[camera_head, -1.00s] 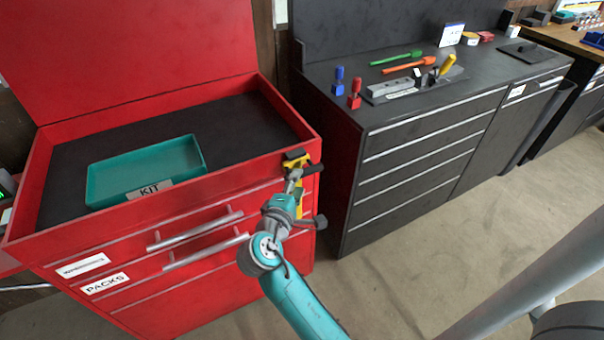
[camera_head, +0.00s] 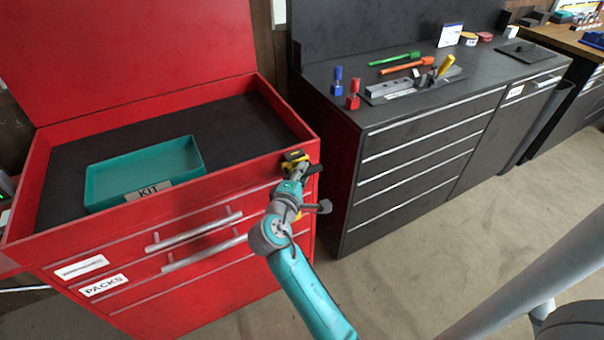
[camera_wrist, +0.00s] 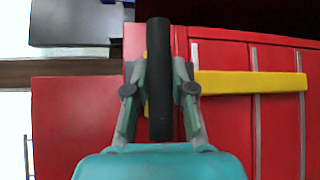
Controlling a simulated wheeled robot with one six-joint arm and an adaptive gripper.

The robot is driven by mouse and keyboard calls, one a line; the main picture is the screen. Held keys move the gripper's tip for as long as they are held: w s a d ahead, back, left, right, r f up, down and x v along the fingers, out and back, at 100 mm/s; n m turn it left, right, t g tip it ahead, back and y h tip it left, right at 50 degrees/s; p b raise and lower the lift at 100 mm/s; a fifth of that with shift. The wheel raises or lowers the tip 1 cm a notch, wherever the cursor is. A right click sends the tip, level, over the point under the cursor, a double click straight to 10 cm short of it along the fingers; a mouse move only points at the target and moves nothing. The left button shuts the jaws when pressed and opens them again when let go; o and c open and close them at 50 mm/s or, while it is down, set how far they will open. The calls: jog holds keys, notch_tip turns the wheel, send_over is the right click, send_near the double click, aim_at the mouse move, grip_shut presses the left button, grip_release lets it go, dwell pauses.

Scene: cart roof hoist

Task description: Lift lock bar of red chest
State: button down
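The red chest (camera_head: 215,255) stands at left with its lid raised. Its yellow lock bar (camera_head: 298,217) is at the front right corner, mostly hidden behind my arm. In the wrist view the yellow bar (camera_wrist: 250,83) runs across the red drawer fronts, and a black cylindrical handle (camera_wrist: 159,45) stands out in front of it. My gripper (camera_head: 303,171) is at the upper right corner of the chest front. In the wrist view its fingers (camera_wrist: 160,75) lie on both sides of the black handle and look closed on it.
A teal KIT tray (camera_head: 145,172) lies inside the chest top. Drawer handles (camera_head: 195,232) stick out of the chest front. A dark workbench (camera_head: 420,150) with tools stands close to the right. Bare floor (camera_head: 420,255) lies in front of it.

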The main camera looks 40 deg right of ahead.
notch_tip(320, 180, up, 24)
jog(key=shift+f, duration=0.2)
dwell(0.4)
jog(key=shift+r, duration=0.1)
jog(key=c, duration=1)
grip_release()
jog(key=shift+a, duration=0.15)
jog(key=v, duration=1.1)
jog(key=shift+s+a, duration=0.3)
jog(key=shift+f, duration=0.2)
